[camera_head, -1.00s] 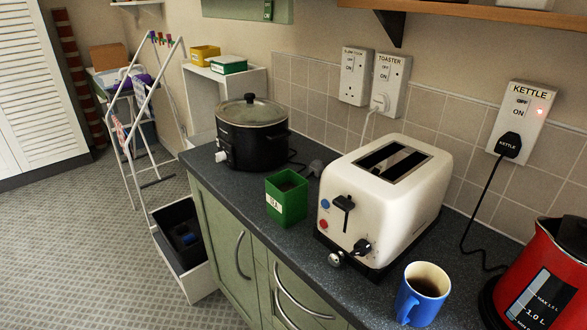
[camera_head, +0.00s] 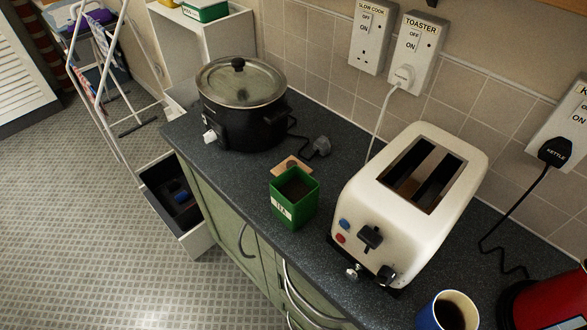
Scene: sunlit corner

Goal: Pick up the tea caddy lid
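The green tea caddy (camera_head: 293,203) stands open on the dark worktop, its square top uncovered and its inside dark. A white label, partly readable, is on its front. A flat wooden piece with a dark spot, which looks like the caddy lid (camera_head: 291,166), lies on the worktop just behind the caddy. The caddy's rim hides part of its near side. Neither of my grippers is in view.
A black slow cooker (camera_head: 242,104) with a glass lid stands left of the caddy. A loose plug (camera_head: 318,147) lies behind the wooden piece. A white toaster (camera_head: 412,204) stands close on the right. A blue mug (camera_head: 447,312) and red kettle (camera_head: 548,304) are at front right.

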